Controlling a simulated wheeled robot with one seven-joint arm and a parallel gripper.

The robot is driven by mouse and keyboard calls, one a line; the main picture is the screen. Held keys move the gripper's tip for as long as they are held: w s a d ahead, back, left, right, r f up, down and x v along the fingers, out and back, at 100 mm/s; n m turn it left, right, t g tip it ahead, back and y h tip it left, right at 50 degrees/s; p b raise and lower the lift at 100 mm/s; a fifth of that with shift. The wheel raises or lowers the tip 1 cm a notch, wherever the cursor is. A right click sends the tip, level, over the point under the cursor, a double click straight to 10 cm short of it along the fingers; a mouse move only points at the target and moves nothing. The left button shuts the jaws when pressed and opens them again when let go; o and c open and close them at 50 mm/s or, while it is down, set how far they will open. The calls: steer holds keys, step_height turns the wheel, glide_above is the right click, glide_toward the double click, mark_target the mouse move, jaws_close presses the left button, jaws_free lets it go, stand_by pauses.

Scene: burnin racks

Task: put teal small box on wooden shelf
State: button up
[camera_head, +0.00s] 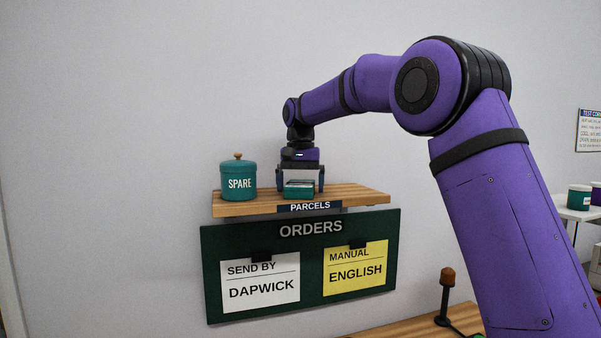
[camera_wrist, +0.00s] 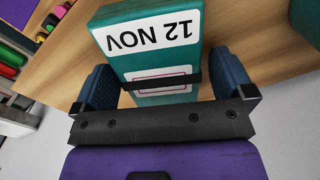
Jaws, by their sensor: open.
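The teal small box (camera_head: 299,189) sits on the wooden shelf (camera_head: 352,194), which has a PARCELS label on its front edge. In the wrist view the teal box (camera_wrist: 185,48) shows a white label reading "12 NOV", upside down, and a dark band across it. My gripper (camera_head: 300,187) is over the shelf, pointing down. Its two blue fingers (camera_wrist: 166,85) stand open on either side of the box; whether they touch it I cannot tell. The box's underside is hidden.
A teal SPARE canister (camera_head: 238,181) with a wooden knob stands left of the box on the shelf. A green ORDERS board (camera_head: 312,288) with two notes hangs below. The shelf's right end is clear. A wooden surface (camera_head: 410,325) with a dark post (camera_head: 445,297) lies lower right.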

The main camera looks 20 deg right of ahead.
mark_target(300, 183)
step_height(300, 183, up, 12)
steer(key=s+d+r+n+t, duration=0.1)
steer(key=s+d, duration=0.1)
steer(key=s, duration=0.8)
steer(key=s+d+f+n+t, duration=0.1)
steer(key=s+f, duration=0.5)
steer(key=s, duration=0.5)
steer(key=s+d+f+n+t, duration=0.1)
steer(key=s+d+f+t, duration=0.1)
steer(key=s+f, duration=0.5)
steer(key=s+d+f+n+t, duration=0.1)
steer(key=s+f, duration=0.6)
steer(key=s, duration=0.7)
steer(key=shift+s+d+f+n, duration=0.15)
steer(key=shift+s+d+n, duration=0.15)
steer(key=shift+d, duration=0.2)
